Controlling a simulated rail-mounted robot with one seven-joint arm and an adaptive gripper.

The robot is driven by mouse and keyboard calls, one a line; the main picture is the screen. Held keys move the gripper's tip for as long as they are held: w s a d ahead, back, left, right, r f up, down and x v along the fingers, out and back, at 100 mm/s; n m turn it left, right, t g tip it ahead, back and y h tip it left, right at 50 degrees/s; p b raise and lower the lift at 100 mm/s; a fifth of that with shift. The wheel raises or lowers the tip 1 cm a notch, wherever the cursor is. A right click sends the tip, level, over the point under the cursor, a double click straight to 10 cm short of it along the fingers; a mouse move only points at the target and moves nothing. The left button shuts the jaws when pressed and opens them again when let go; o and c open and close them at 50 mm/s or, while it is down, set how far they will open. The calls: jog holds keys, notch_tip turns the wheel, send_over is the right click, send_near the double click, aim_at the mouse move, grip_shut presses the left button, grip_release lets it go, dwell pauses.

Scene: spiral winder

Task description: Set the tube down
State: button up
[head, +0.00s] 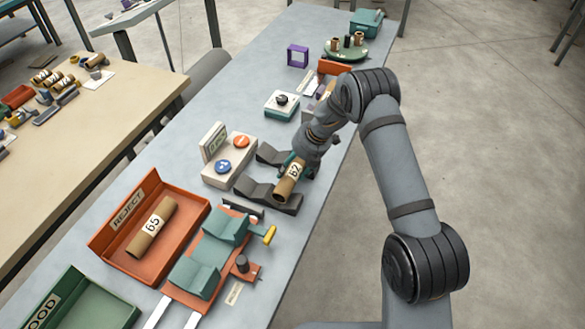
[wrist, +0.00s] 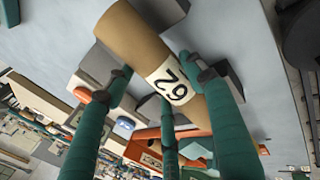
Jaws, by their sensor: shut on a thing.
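A brown cardboard tube (head: 287,187) with a white label, which looks like 62, is in my gripper (head: 302,166). In the wrist view the tube (wrist: 137,35) lies across the teal fingers (wrist: 164,90), which are shut on it. In the head view the tube is at the dark grey pair of V-shaped rests, overlapping the right part of the near rest (head: 265,194). The far rest (head: 270,154) is partly hidden by my gripper. I cannot tell whether the tube touches the rests or hangs just above them.
An orange REJECT tray (head: 187,252) holds another tube (head: 154,229). A green tray (head: 105,306) is at the near left. Small fixtures and a round green stand (head: 345,54) are farther back.

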jog(key=shift+f, duration=0.4)
jog(key=shift+f, duration=0.1)
jog(key=shift+f, duration=0.3)
jog(key=o, duration=1.1)
jog(key=shift+o, duration=0.2)
jog(key=shift+r, duration=0.1)
jog(key=shift+r, duration=0.35)
jog(key=v, duration=1.2)
